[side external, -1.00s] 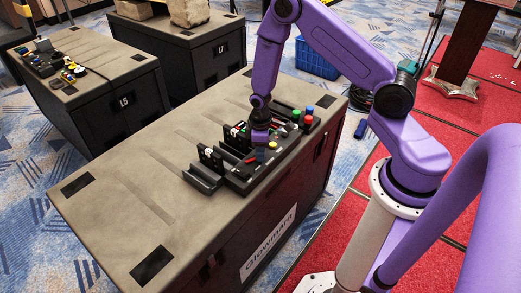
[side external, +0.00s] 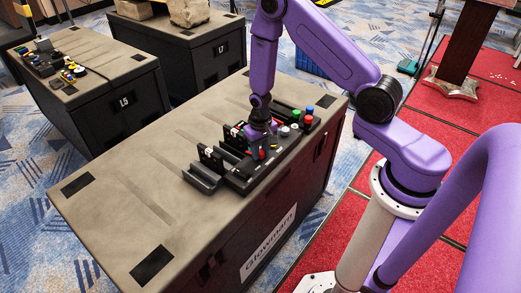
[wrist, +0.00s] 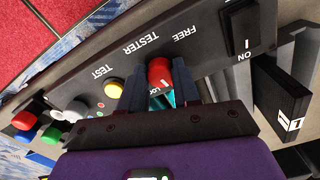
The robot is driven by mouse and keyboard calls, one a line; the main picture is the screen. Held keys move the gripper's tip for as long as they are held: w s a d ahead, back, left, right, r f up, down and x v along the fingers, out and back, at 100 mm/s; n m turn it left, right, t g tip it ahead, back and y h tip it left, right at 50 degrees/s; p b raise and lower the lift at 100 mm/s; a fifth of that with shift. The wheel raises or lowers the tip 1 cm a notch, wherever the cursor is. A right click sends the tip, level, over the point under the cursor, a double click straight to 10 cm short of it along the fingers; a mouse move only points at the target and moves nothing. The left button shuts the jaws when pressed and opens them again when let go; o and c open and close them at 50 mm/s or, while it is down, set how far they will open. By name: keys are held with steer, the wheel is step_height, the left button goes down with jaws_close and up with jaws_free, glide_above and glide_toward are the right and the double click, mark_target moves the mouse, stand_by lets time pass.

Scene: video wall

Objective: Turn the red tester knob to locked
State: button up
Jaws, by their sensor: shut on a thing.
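The red tester knob (wrist: 159,73) sits on the dark control panel (wrist: 205,55) in the wrist view. My gripper (wrist: 159,80) has one finger on each side of it and is shut on it. The lettering FREE and TESTER reads upside down above the knob. Letters beginning LO show just below the knob, partly covered by my gripper. The knob's exact pointer angle is hard to tell. In the side view my gripper (side external: 262,148) is down at the panel on the near case, and the knob is mostly hidden there.
Red, green, blue and white buttons line the panel's left end in the wrist view. A black ON switch (wrist: 247,27) stands at the right. The near case's top (side external: 125,190) is largely bare.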

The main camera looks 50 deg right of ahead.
steer(key=shift+w+m, duration=0.1)
steer(key=shift+m, duration=1.5)
steer(key=o, duration=1.1)
steer(key=shift+c, duration=0.2)
steer(key=shift+r, duration=0.15)
step_height(320, 180, up, 17)
steer(key=shift+r, duration=0.1)
